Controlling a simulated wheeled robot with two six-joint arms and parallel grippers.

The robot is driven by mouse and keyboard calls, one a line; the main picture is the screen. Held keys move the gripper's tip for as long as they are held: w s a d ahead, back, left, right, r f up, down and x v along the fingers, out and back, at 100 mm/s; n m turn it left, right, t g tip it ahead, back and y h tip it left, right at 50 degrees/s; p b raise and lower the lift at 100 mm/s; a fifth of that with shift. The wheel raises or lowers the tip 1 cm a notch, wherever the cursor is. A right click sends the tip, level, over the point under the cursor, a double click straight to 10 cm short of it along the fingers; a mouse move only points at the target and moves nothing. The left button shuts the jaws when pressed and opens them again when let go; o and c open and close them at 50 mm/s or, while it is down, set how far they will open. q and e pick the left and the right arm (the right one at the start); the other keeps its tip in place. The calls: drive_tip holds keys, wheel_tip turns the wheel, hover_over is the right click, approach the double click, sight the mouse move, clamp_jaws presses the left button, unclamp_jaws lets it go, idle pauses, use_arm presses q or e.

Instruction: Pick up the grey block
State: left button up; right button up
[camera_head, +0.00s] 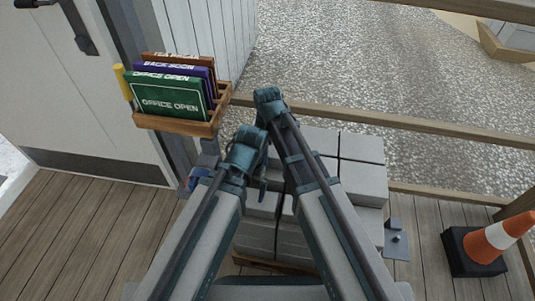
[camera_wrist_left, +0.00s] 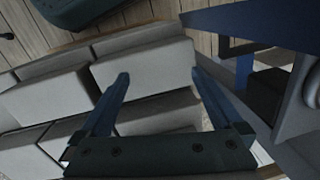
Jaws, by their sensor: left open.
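Several grey blocks (camera_head: 361,183) are stacked in the middle of the head view, partly hidden behind my arms. In the left wrist view, a grey block (camera_wrist_left: 146,68) lies just beyond and between the fingertips of my left gripper (camera_wrist_left: 160,76). Another grey block (camera_wrist_left: 160,113) shows between its fingers. The left gripper is open with nothing held. I cannot tell whether its fingertips touch a block. In the head view its fingers are mostly hidden by the arm. The fingers of my right gripper do not show; only its arm is seen, crossing over the stack.
A wooden sign rack (camera_head: 183,126) holding coloured signs is on a post at the left, by a white door (camera_head: 80,90). A traffic cone (camera_head: 494,240) stands at the right. A wooden rail (camera_head: 400,122) runs behind the blocks. Plank floor (camera_head: 80,225) at left is clear.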

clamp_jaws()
use_arm(q)
drive_tip(key=shift+r, duration=0.1)
wheel_tip(320, 180, up, 10)
drive_tip(key=p, duration=1)
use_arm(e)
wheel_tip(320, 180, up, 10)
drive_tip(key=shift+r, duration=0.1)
use_arm(q)
drive_tip(key=shift+d, duration=0.1)
wheel_tip(320, 180, up, 20)
drive_tip(key=p, duration=2)
drive_tip(key=shift+r+p, duration=0.2)
drive_tip(key=shift+p, duration=0.1)
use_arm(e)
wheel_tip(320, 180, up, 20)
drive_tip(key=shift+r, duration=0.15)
